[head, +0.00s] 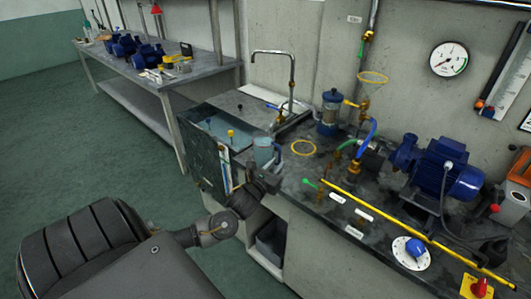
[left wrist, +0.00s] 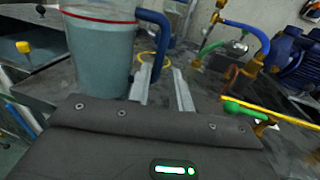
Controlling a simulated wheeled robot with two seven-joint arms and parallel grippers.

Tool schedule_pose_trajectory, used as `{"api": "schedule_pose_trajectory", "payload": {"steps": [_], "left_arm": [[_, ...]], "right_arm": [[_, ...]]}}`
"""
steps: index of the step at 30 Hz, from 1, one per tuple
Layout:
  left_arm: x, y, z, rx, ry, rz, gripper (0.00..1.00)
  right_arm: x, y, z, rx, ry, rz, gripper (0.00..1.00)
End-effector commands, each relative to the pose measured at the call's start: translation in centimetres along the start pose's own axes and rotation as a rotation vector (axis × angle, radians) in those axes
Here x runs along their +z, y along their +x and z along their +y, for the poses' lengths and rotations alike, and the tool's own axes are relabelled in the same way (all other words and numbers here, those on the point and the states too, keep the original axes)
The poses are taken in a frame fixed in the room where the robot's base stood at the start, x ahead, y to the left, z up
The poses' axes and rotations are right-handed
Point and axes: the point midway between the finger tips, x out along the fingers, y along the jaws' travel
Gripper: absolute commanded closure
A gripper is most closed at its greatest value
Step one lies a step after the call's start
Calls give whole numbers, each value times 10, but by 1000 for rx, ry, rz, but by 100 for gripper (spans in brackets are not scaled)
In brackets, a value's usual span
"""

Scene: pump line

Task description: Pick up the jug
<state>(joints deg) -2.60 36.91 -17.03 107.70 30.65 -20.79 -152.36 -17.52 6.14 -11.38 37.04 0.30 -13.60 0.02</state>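The jug (head: 264,151) is a pale blue, see-through vessel near the front edge of the worktop, just right of the sink. In the left wrist view it stands upright at upper left (left wrist: 100,55), with a red line around its rim and a blue handle (left wrist: 154,18) on its right side. My left gripper (left wrist: 162,78) is open close to the jug, its two fingers apart. The handle's lower part lines up with the gap between them; I cannot tell whether either finger touches it. In the head view the gripper (head: 268,172) hides the jug's base. My right gripper is not in view.
The sink (head: 215,125) with its tall tap (head: 292,75) lies left of the jug. A yellow ring (head: 303,148), a green-handled valve (head: 312,184) and a blue pump (head: 440,168) are to the right. A yellow bar (head: 400,228) runs along the worktop.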

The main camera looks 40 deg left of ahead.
Motion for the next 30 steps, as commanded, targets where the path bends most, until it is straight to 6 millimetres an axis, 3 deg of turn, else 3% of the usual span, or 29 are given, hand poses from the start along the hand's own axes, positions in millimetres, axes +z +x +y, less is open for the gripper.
{"api": "schedule_pose_trajectory", "payload": {"steps": [5,15,24,30], "left_arm": [[0,4,0,1,0,1,79],[4,48,3,2,0,0,79],[2,53,3,0,0,1,79],[2,53,3,0,0,1,100]], "right_arm": [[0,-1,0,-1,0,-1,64],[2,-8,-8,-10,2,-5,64],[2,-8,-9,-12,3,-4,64],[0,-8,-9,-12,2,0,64]]}}
